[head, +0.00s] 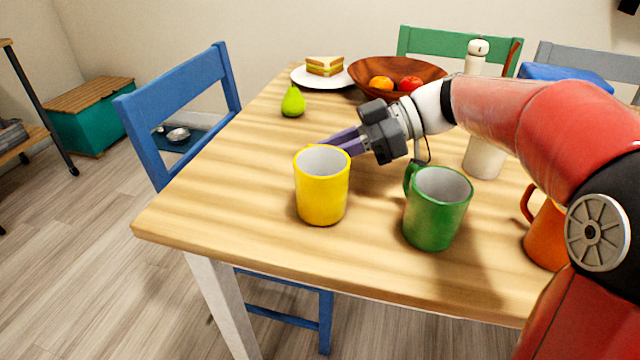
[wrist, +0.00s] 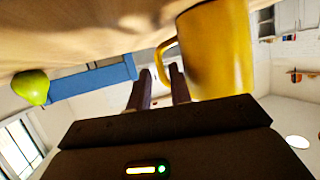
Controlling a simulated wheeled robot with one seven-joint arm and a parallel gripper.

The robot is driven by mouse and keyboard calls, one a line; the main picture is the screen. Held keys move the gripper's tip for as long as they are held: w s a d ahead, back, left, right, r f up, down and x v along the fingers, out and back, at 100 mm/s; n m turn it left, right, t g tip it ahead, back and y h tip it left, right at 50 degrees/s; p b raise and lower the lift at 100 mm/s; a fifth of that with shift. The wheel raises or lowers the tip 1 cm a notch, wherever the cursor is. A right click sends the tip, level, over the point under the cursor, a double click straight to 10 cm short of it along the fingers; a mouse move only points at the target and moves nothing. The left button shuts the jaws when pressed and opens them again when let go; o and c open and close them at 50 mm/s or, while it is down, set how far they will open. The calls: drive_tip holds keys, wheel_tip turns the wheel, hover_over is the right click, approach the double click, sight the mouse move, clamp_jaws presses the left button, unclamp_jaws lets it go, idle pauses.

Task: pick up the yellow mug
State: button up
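The yellow mug (head: 322,190) stands upright on the wooden table (head: 240,200), near its front edge. My gripper (head: 336,141) is low, just behind the mug in the head view, with its purple fingers pointing left and partly hidden by the rim. In the wrist view the fingers (wrist: 159,78) are apart, with a visible gap between them. The yellow mug (wrist: 220,50) fills the upper right there, and its handle shows by the right fingertip. I cannot tell whether the fingers touch the handle. The handle is hidden in the head view.
A green mug (head: 437,212) stands close right of the yellow one, and an orange mug (head: 547,235) farther right. A pear (head: 293,102), a sandwich plate (head: 300,80) and a wooden fruit bowl (head: 430,72) are behind. A blue chair (head: 180,90) stands left. The table left of the yellow mug is clear.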

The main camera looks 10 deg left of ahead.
drive_tip(key=shift+x, duration=1.05)
clamp_jaws()
drive_tip(key=shift+r, duration=0.15)
